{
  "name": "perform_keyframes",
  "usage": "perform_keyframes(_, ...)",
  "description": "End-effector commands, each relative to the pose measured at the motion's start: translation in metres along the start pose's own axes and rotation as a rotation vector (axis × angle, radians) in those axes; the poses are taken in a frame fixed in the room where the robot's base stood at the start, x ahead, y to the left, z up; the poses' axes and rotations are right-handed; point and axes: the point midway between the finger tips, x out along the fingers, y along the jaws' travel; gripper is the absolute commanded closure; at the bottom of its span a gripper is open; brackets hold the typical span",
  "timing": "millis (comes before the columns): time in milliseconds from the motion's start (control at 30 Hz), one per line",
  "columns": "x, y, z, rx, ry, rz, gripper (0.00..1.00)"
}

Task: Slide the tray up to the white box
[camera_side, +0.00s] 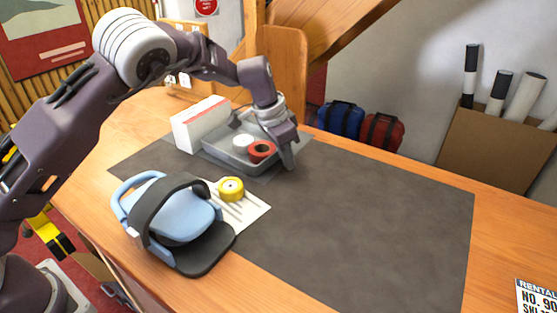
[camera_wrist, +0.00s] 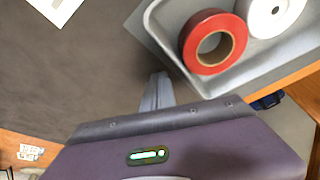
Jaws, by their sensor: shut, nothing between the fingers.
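The grey tray (camera_side: 228,158) lies on the dark mat at its far left part, with a red tape roll (camera_side: 261,151) and a white roll (camera_side: 243,141) in it. The white box (camera_side: 200,124), with a red stripe, stands on the far-left side of the tray, very close to it; I cannot tell whether they touch. My gripper (camera_side: 290,166) is shut and empty, low beside the tray's right end. In the wrist view the fingers (camera_wrist: 157,92) are just outside the tray wall (camera_wrist: 176,60), near the red roll (camera_wrist: 213,42). Whether they touch the wall is unclear.
A blue and black clamp-like device (camera_side: 178,212) stands at the mat's front left. A yellow tape roll (camera_side: 231,188) sits on a white sheet (camera_side: 250,213) beside it. The mat's right half (camera_side: 370,220) is clear.

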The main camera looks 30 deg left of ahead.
Motion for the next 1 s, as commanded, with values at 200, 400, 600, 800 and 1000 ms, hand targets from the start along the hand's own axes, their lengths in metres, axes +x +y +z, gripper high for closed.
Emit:
perform_keyframes(200, -0.024, -0.002, -0.008, -0.001, 0.004, -0.004, 1.0)
perform_keyframes(400, -0.045, -0.002, -0.014, -0.001, 0.006, -0.005, 1.0)
perform_keyframes(600, -0.065, -0.002, -0.02, -0.001, 0.006, -0.005, 1.0)
perform_keyframes(800, -0.073, -0.002, -0.022, -0.003, 0.004, -0.005, 1.0)
perform_keyframes(1000, -0.074, -0.003, -0.022, -0.006, 0.005, -0.004, 1.0)
